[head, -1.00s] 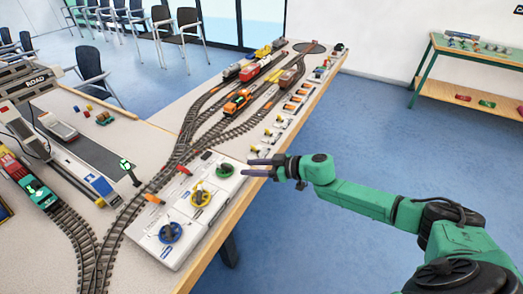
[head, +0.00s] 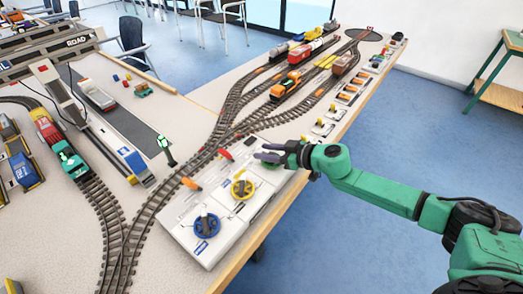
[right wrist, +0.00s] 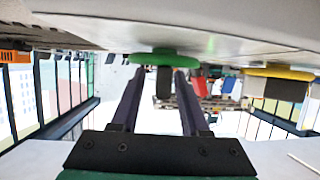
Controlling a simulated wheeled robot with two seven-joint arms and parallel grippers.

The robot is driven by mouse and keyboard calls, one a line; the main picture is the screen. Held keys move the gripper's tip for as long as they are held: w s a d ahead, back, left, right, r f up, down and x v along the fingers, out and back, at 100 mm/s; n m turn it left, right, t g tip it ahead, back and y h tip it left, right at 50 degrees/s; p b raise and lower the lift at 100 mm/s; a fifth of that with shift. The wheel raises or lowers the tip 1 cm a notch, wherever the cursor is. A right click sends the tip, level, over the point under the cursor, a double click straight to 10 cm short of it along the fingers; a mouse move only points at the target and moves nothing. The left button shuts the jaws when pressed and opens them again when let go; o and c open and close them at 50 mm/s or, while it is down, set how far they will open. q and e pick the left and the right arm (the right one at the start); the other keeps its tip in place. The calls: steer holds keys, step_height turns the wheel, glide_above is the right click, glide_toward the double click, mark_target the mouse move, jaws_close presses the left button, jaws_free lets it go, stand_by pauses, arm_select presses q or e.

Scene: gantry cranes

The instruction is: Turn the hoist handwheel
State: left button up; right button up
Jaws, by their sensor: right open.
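A white control panel (head: 222,216) on the table's near edge carries three handwheels in a row. They are a blue wheel (head: 207,226), a yellow wheel (head: 242,189) and a green wheel (head: 268,165); the labels are too small to tell which is the hoist's. My right gripper (head: 263,157) is at the green wheel and partly hides it. In the right wrist view, the green wheel (right wrist: 163,54) with its dark knob (right wrist: 164,83) lies between the open fingers, and the yellow wheel (right wrist: 280,73) is off to the right. My left gripper is not in view.
Model tracks (head: 180,180) run behind the panel, with trains (head: 290,85) farther back. Small lever boxes (head: 323,127) line the table edge beyond the panel. A grey gantry crane (head: 60,75) stands at the left. Open floor (head: 400,130) lies to the right.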

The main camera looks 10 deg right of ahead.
steer(key=shift+s+r, duration=0.1)
steer(key=shift+d, duration=0.1)
jaws_close()
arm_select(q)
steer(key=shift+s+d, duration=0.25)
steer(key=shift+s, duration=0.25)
